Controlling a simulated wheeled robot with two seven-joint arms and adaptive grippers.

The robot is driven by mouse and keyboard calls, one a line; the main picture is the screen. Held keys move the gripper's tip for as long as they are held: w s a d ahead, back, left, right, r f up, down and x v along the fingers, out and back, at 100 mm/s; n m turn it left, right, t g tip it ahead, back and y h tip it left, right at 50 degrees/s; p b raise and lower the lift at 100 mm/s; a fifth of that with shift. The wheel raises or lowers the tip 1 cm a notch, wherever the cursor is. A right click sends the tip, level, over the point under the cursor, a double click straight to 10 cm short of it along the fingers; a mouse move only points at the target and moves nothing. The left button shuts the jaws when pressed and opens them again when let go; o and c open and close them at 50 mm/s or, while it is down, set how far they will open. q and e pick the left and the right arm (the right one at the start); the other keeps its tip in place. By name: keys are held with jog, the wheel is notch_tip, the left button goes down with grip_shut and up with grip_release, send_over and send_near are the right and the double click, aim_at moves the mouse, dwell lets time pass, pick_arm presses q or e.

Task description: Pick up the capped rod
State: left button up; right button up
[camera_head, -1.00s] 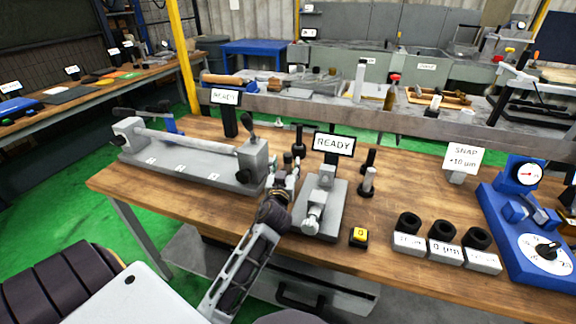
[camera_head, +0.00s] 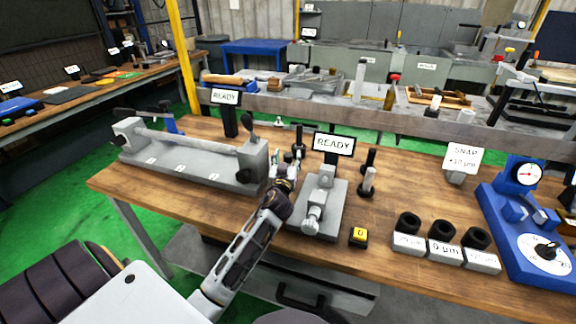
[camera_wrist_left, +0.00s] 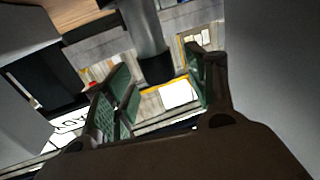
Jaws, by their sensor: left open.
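The capped rod (camera_head: 299,141) stands upright on the wooden bench, a dark piece between the two READY signs in the head view. In the left wrist view it is a grey cylinder (camera_wrist_left: 146,30) with a black cap, and that view looks upside down. My left gripper (camera_head: 291,162) is just in front of the rod in the head view and hides its lower part. In the left wrist view the green-padded fingers (camera_wrist_left: 158,92) are apart, with the rod seen between them. I cannot tell whether they touch it. My right gripper is not in view.
A grey fixture (camera_head: 318,210) is close to the right of my left gripper, and a long grey bench fixture (camera_head: 185,160) is to its left. A light rod with a dark top (camera_head: 368,182), a yellow button (camera_head: 358,236) and black rings (camera_head: 443,226) are further right.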

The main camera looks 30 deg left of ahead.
pick_arm(q)
jog(key=shift+c, duration=1)
grip_shut()
jog(key=shift+r, duration=0.1)
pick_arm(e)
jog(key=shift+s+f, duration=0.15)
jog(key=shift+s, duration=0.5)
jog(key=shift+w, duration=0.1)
